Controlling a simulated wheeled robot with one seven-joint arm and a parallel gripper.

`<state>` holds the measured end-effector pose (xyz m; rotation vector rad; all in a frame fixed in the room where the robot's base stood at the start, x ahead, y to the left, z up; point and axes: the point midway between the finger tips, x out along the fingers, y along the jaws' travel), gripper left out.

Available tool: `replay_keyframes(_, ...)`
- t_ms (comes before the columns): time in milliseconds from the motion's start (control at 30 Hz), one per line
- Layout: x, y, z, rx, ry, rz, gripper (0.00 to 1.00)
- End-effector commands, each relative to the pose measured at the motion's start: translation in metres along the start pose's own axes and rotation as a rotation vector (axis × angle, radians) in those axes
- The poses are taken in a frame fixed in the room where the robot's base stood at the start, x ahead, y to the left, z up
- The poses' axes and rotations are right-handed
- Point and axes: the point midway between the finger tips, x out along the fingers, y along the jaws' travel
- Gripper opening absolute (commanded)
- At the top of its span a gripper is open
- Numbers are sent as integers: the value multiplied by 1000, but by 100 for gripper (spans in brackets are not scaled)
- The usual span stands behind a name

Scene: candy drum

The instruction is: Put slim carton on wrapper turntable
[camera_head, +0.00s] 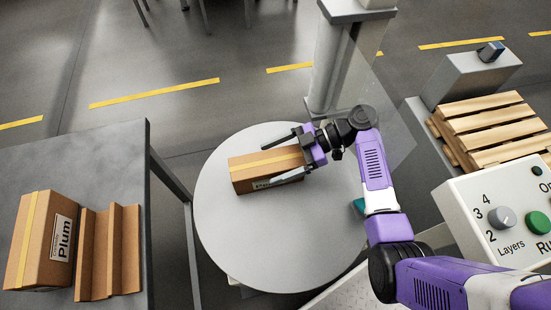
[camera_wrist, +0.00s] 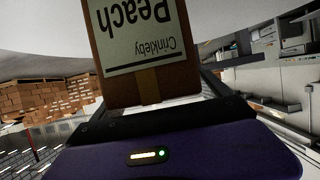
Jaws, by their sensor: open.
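A slim brown carton (camera_head: 262,168) with yellow tape along its top lies on the round grey wrapper turntable (camera_head: 235,240). In the wrist view the carton (camera_wrist: 118,87) fills the upper middle, with an upside-down "Crinkleby Peach" label. My gripper (camera_head: 269,164) reaches in from the right. Its two fingers are open, one along the carton's far side and one along its near side. Contact between fingers and carton cannot be told. Part of the carton's right end is hidden by the gripper.
A dark table (camera_head: 100,165) at left holds a larger "Plum" carton (camera_head: 38,240) and an empty folded cardboard stand (camera_head: 108,252). The wrapper's mast (camera_head: 332,55) rises behind the turntable. A control panel (camera_head: 490,215) and wooden pallet (camera_head: 495,125) are at right. The turntable's front is clear.

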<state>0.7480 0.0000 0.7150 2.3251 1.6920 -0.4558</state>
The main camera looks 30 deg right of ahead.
Motion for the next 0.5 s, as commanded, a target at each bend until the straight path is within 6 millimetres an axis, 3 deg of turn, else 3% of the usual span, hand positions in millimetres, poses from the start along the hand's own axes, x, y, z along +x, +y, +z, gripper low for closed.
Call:
replay_keyframes(233, -9, 1, -2, 0, 0, 3, 87)
replay_keyframes(500, -64, 1, -2, 0, 0, 5, 87)
